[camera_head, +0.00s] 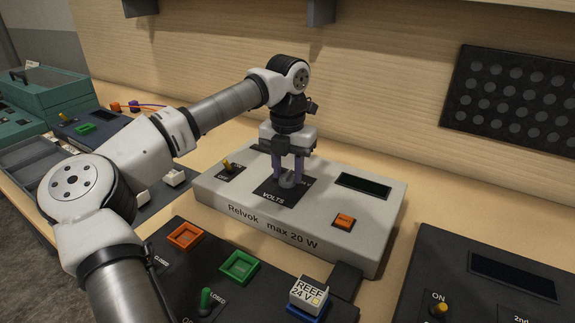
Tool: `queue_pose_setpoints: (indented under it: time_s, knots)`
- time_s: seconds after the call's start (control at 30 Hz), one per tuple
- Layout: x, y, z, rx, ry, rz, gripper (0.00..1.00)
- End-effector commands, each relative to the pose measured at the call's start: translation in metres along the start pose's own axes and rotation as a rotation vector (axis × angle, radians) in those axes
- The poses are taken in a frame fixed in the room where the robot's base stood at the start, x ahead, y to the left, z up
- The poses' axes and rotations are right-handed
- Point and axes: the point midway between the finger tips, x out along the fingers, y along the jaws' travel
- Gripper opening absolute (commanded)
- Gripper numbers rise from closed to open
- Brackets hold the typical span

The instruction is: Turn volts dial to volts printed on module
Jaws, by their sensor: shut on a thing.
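The volts dial (287,182) is a small grey knob on a black panel marked VOLTS, on top of the grey power supply box (230,206) labelled "Relvok max 20 W". My gripper (288,180) points down from above and its purple fingers are shut on the dial. The fingers hide most of the dial and its scale, so I cannot read its setting. The module (308,291) is a white block printed "REEF 24 V", sitting in a blue holder on the black console at the front. The power supply's display (363,185) looks dark.
The box carries a yellow toggle switch (228,167) and an orange button (344,220). The black console has an orange frame (186,236), a green frame (239,267) and a green toggle (206,299). Another dark panel (490,285) lies at right. Teal cases (60,92) stand at left.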

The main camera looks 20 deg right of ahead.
Motion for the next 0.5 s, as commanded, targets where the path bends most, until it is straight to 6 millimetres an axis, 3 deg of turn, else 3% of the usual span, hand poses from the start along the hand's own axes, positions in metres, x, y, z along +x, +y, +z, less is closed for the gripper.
queue_pose_setpoints:
  time_s: [0.5]
  knots:
    - [-0.0017, -0.0003, 0.0002, 0.490, -0.002, 0.001, 0.12]
